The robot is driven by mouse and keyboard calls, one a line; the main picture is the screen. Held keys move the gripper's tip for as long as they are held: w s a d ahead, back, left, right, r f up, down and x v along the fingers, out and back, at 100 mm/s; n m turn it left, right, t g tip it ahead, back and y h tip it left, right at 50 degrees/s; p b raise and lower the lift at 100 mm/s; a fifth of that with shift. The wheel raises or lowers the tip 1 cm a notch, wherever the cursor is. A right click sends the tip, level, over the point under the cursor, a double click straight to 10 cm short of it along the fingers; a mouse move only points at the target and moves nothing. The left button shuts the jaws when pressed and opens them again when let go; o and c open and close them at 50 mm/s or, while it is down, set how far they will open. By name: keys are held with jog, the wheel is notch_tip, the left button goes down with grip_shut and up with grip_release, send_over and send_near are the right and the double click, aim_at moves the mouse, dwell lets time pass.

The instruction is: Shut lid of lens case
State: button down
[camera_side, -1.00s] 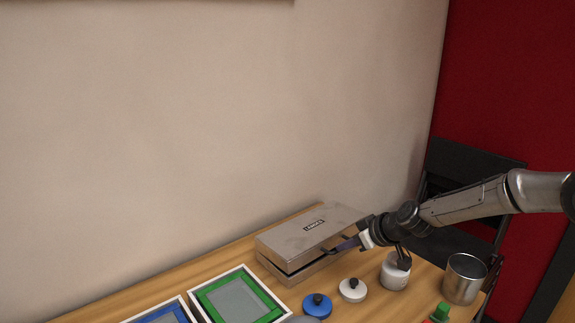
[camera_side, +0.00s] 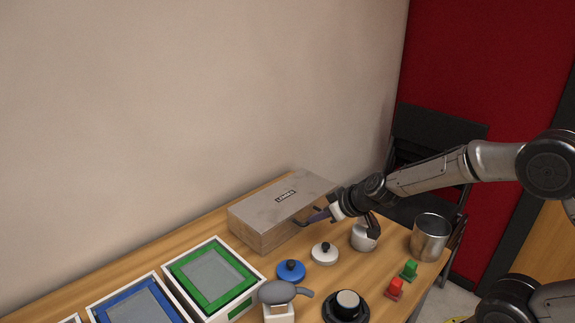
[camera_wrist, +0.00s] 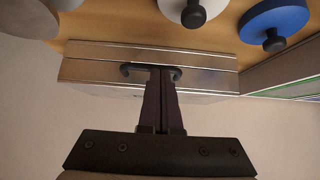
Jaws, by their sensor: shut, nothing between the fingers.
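The lens case (camera_side: 265,208) is a silver-grey metal box with a dark label on its lid, standing against the wall. Its lid lies down on the base, with no open gap visible in the side view. In the wrist view, the case's front (camera_wrist: 90,70) shows a thin seam between lid and base. A dark curved handle (camera_wrist: 126,70) sits on this front. My gripper (camera_wrist: 159,70) is shut and empty, its fingertips at the handle; I cannot tell whether they touch it. In the side view, my gripper (camera_side: 304,222) is at the case's front right edge.
White (camera_side: 324,252) and blue (camera_side: 291,270) knobbed discs lie in front of the case. A white jar (camera_side: 362,240) stands under my wrist, with a metal cup (camera_side: 430,238) to its right. Green-framed (camera_side: 208,272) and blue-framed (camera_side: 135,305) trays stand to the left.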

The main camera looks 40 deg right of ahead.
jog(key=shift+s+f, duration=0.2)
jog(key=shift+s, duration=2)
jog(key=shift+s+f, duration=0.2)
jog(key=shift+s, duration=2)
jog(key=shift+s+a+f, duration=0.1)
jog(key=shift+s+f, duration=0.1)
jog(key=shift+s, duration=0.05)
jog(key=s+a+r+n+y, duration=0.1)
jog(key=s+a+r+n, duration=0.15)
jog(key=r, duration=0.55)
jog(key=s+a+r+n+y, duration=0.15)
jog(key=a+r, duration=0.25)
jog(key=r, duration=0.4)
jog(key=s+d+m+g+h, duration=0.2)
jog(key=s+d+m+g, duration=0.1)
jog(key=s, duration=1)
jog(key=shift+s+m, duration=0.3)
jog(key=shift+m, duration=0.2)
